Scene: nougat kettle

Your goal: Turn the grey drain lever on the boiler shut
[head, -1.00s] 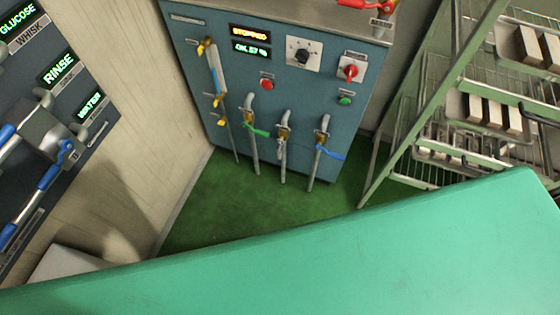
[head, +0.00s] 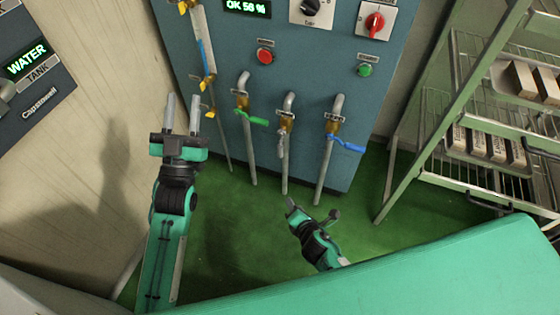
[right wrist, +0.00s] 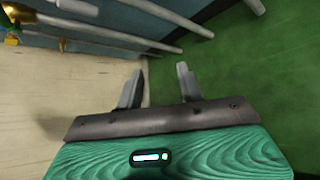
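The boiler (head: 205,125) is the blue cabinet at the back in the head view. Three pipes with brass valves come out of its front. The grey drain lever (head: 282,145) is on the middle pipe, between the green lever (head: 252,117) and the blue lever (head: 346,144), and hangs down along its pipe. My left gripper (head: 182,112) is open and empty, left of the pipes and apart from them. My right gripper (head: 313,211) is below the pipes' lower ends, apart from the grey lever. In the right wrist view its fingers (right wrist: 158,82) stand apart with nothing between them.
A green surface (head: 430,265) crosses the front right. A wire rack (head: 440,125) with boxes stands at right. A pale wall (head: 100,80) is at left. Green floor (head: 245,225) lies open below the pipes. A brass-fitted gauge tube (head: 203,50) runs down the boiler's left side.

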